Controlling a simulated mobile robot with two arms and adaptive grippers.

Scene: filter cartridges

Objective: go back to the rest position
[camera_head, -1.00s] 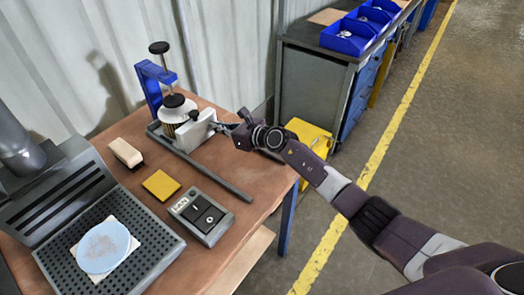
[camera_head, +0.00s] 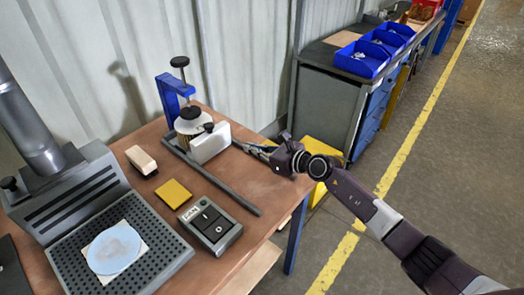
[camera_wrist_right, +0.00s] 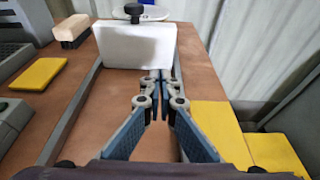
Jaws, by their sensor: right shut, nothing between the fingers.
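My right gripper (camera_head: 240,146) is in the middle of the head view, above the wooden bench top. Its fingers are shut with nothing between them. It points at a white block (camera_head: 211,143) on the rail fixture, and a small gap seems to separate them. Behind the block stands a blue clamp frame (camera_head: 168,97) with a black knob, over a pleated cartridge with a white top (camera_head: 190,122). My left gripper does not show.
A grey perforated station (camera_head: 165,258) holds a light blue disc (camera_head: 114,249). A switch box (camera_head: 210,223), yellow pad (camera_head: 174,191) and beige brush (camera_head: 141,160) lie on the bench (camera_head: 255,228). A yellow step (camera_head: 325,152) stands beyond its right edge. A cabinet with blue bins (camera_head: 362,58) is behind.

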